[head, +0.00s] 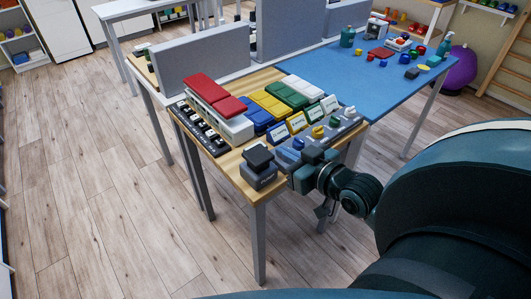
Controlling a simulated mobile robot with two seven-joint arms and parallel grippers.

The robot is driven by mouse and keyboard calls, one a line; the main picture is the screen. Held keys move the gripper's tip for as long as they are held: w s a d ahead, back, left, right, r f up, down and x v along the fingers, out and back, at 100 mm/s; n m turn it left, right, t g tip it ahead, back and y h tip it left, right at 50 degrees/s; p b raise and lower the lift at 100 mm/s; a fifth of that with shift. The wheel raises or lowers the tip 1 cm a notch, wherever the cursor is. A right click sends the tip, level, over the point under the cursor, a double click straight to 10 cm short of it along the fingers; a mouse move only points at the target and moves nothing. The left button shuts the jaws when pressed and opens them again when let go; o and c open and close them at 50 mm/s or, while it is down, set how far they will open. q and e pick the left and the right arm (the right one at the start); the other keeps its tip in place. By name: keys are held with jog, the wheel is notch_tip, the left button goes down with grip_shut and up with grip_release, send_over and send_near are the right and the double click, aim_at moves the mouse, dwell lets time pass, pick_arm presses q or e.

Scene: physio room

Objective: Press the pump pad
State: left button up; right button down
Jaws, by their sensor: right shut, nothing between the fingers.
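The likely pump pad (259,156) is a black square pad on a small grey box at the near corner of the wooden table. My right gripper (303,163) is just right of it at the table's near edge, shut and empty. It looks apart from the pad, but the small gap is hard to judge. My right arm comes in from the right. My left gripper is out of view.
Red, blue, yellow, green and white pads (264,106) fill the wooden table (232,165) behind the pump pad. A grey strip with coloured knobs (318,132) lies along the right edge. A blue-topped table (359,83) adjoins behind. Floor at left is clear.

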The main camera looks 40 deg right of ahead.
send_over(266, 164)
jog(key=f, duration=0.2)
jog(key=shift+w+f, duration=0.15)
jog(key=shift+f, duration=0.4)
jog(key=shift+w+f, duration=0.15)
jog(key=shift+f, duration=0.4)
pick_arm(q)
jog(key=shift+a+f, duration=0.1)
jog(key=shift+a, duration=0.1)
pick_arm(e)
jog(key=shift+f, duration=0.9)
jog(key=shift+s, duration=0.1)
notch_tip(266, 164, down, 3)
jog(key=shift+b, duration=0.55)
jog(key=shift+f, duration=0.2)
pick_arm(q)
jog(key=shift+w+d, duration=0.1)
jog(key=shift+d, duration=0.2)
pick_arm(e)
jog(key=shift+r, duration=0.1)
